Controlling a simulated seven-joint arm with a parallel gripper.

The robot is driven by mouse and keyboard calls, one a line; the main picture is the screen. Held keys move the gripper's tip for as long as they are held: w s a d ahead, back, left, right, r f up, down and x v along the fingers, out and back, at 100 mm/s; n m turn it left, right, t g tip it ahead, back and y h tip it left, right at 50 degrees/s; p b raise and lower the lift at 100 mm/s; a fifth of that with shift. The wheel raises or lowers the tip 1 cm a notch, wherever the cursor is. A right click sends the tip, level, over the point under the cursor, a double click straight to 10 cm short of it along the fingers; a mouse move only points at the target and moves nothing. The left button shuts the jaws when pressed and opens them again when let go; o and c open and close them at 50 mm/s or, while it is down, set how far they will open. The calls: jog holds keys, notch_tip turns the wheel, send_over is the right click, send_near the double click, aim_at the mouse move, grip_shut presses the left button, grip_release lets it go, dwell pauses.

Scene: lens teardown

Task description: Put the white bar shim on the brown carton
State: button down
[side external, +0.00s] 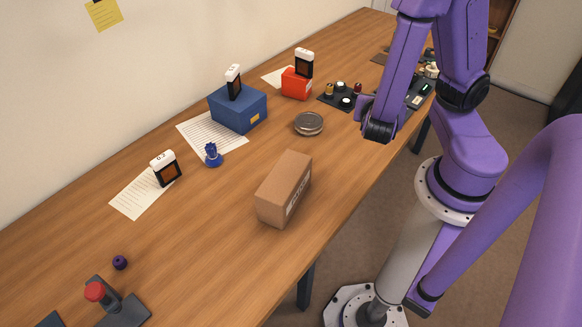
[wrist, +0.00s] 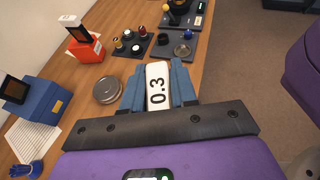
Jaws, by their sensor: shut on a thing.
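The brown carton (side external: 283,190) stands on the table near its front edge in the side view, with its top clear. It is not in the wrist view. My gripper (wrist: 158,88) shows in the wrist view with its blue fingers shut on the white bar shim (wrist: 157,82), marked 0.3. In the side view the end of my arm is beyond the carton, up and to its right, at the table's front edge. The fingers and the shim cannot be made out there.
A blue box (side external: 238,108) and a red box (side external: 296,84) each carry a white-topped dark block. A similar block (side external: 165,168) stands on paper at left. A round metal tin (side external: 309,123) and a blue knobbed piece (side external: 212,155) lie behind the carton. Dark trays (side external: 340,96) hold small parts.

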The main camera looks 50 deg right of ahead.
jog(key=w+a+r+n+t+y, duration=0.1)
jog(key=a+r+n+t+y, duration=0.35)
jog(key=a, duration=0.35)
jog(key=w+a+r+n+t+y, duration=0.1)
jog(key=a+r+n+t+y, duration=0.2)
jog(key=a+n, duration=0.35)
jog(key=w+a+f+m, duration=0.1)
jog(key=w+a+f, duration=0.2)
jog(key=w+f, duration=0.3)
jog(key=w+a+f, duration=0.2)
jog(key=w+f, duration=0.4)
jog(key=shift+w+a+f+m, duration=0.25)
jog(key=shift+w+a+m, duration=0.15)
jog(key=shift+f, duration=0.15)
jog(key=c, duration=0.9)
grip_release()
